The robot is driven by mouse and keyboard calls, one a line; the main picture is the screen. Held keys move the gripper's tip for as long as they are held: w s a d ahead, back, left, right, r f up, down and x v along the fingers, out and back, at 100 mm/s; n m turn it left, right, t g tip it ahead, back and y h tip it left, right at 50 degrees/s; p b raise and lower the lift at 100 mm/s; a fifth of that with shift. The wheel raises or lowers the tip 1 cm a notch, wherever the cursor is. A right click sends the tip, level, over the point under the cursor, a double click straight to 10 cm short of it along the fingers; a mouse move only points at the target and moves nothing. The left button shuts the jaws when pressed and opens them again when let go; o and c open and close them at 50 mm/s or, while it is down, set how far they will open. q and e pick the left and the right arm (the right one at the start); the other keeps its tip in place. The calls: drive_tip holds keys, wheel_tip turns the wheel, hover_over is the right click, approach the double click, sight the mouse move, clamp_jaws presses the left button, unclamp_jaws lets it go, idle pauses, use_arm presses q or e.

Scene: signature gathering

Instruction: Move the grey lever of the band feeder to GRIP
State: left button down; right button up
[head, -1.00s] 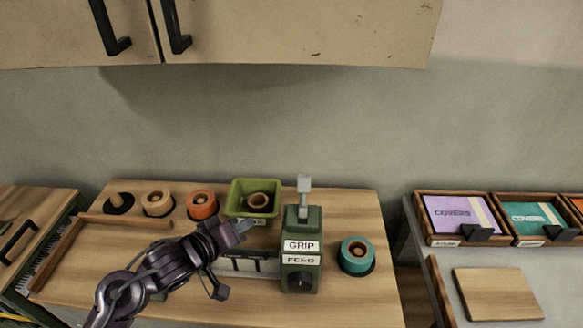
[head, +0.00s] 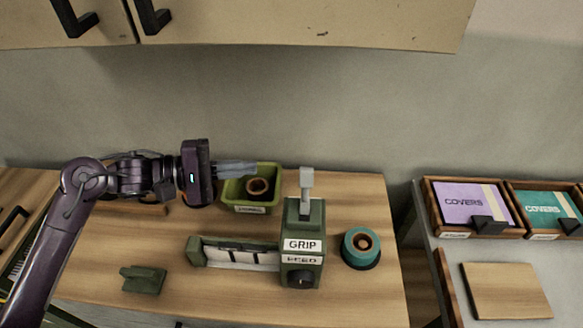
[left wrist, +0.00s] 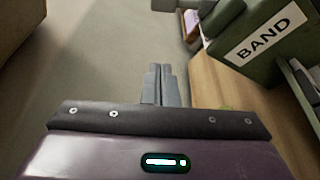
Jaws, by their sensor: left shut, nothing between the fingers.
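The green band feeder (head: 303,245) stands on the wooden worktop with GRIP and FEED labels on its front. Its grey lever (head: 306,187) sticks up from the top, roughly upright, with a block-shaped head. My left gripper (head: 256,166) is shut and empty, pointing right, left of the lever and apart from it. In the left wrist view its fingers (left wrist: 161,68) are together, and the feeder's green side with a BAND label (left wrist: 262,42) is at the upper right. A grey block (left wrist: 183,5) at the top edge there may be the lever's head. My right gripper is not in view.
A green bin (head: 272,196) with a roll stands behind, below my fingers. A teal roll (head: 359,244) sits right of the feeder. A small green block (head: 143,279) lies at front left. Cabinets hang above; a side table with cover trays (head: 472,207) is at right.

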sight(305, 194)
use_arm(q)
drive_tip(key=shift+d, duration=0.1)
drive_tip(key=p+x, duration=0.3)
drive_tip(key=x, duration=0.7)
drive_tip(key=s, duration=0.1)
drive_tip(key=s+r+p, duration=0.1)
drive_tip(key=s, duration=0.1)
drive_tip(key=shift+s+r+p, duration=0.3)
drive_tip(key=shift+s+r, duration=0.1)
drive_tip(key=shift+w, duration=0.1)
drive_tip(key=shift+w+f, duration=0.1)
